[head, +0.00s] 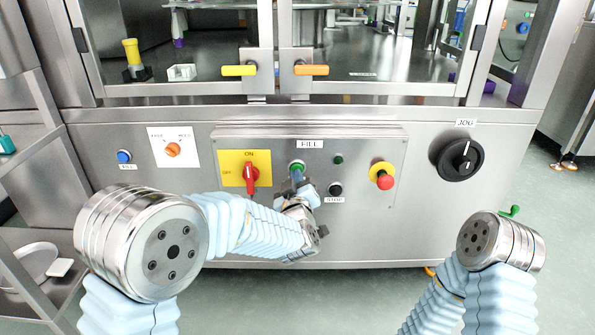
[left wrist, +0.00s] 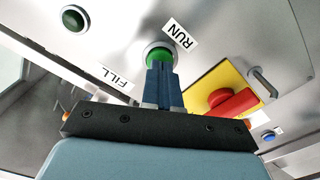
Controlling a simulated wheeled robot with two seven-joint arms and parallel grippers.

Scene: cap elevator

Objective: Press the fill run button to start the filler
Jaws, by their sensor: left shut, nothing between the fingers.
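The green run button (left wrist: 158,53) sits in a silver ring beside a RUN label (left wrist: 178,34) in the left wrist view. In the head view the ringed button (head: 297,165) is under the FILL sign, partly hidden by my left gripper (head: 298,178). My left gripper is shut and empty, its dark blue fingers pointing at the panel. In the left wrist view the fingertips (left wrist: 161,66) overlap the lower part of the green button. I cannot tell whether they touch it. My right gripper is out of view.
Left of the button is a red rotary switch (head: 250,177) on a yellow plate. To its right are a small green light (head: 338,160), a black stop button (head: 335,189) and a red emergency stop (head: 384,181). A black jog dial (head: 460,159) is farther right.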

